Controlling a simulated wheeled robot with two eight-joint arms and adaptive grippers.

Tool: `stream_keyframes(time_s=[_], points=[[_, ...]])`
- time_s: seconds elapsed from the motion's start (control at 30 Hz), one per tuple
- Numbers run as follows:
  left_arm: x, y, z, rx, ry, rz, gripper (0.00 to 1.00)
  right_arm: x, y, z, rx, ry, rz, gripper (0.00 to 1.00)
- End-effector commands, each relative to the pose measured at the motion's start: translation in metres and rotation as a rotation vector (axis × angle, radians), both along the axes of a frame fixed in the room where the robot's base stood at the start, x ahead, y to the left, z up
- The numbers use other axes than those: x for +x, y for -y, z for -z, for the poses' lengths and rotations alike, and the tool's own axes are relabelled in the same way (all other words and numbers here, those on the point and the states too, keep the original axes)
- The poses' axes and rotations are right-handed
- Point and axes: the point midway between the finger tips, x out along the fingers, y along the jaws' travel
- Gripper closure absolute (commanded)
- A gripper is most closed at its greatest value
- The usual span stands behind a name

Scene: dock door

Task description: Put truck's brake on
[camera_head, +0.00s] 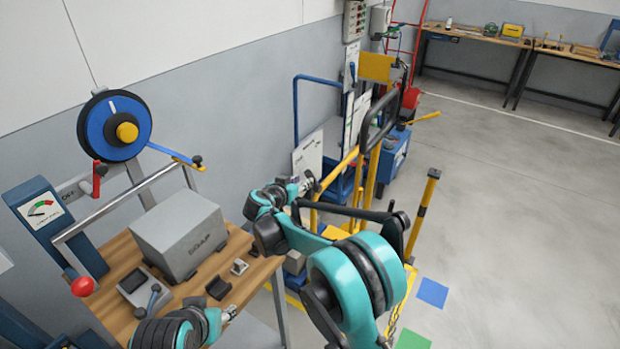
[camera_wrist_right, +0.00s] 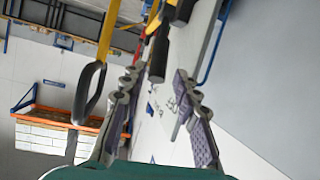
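The truck's yellow frame (camera_head: 371,172) stands beyond my right arm in the head view, with a black loop handle (camera_head: 382,118) at its top. In the right wrist view the loop handle (camera_wrist_right: 88,93) is at the left, and a black grip (camera_wrist_right: 160,52) lies just ahead of the fingers. I cannot tell which part is the brake. My right gripper (camera_head: 309,184) is by the truck; its fingers (camera_wrist_right: 158,78) are apart with nothing visible between them. My left gripper (camera_head: 228,313) is over the bench's front edge, too small to judge.
A wooden bench (camera_head: 118,252) on the left bears a grey box (camera_head: 180,235) and small items. A blue reel (camera_head: 114,126) stands behind it. A yellow post (camera_head: 423,212) rises right of my right arm. Open floor (camera_head: 500,200) lies to the right.

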Motion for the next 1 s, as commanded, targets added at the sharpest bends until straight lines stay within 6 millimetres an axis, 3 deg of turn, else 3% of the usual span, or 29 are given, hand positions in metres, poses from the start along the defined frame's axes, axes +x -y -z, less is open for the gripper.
stream_keyframes(time_s=[0.4,0.77,0.8,0.9,1.0], points=[[0.0,0.0,0.024,0.0,0.0,0.0,0.56,0.051,0.028,0.026,0.0,-0.002,0.001,0.69],[0.0,0.0,0.025,0.0,0.0,0.0,0.56,0.058,0.033,0.027,0.0,-0.002,0.0,0.69],[0.0,0.0,0.025,0.0,0.0,0.0,0.56,0.058,0.033,0.027,0.0,-0.002,0.001,0.72],[0.0,0.0,0.025,0.0,0.0,0.0,0.56,0.058,0.033,0.027,0.0,-0.002,0.0,0.98],[0.0,0.0,0.025,0.0,0.0,0.0,0.56,0.058,0.033,0.027,0.0,-0.002,0.0,1.0]])
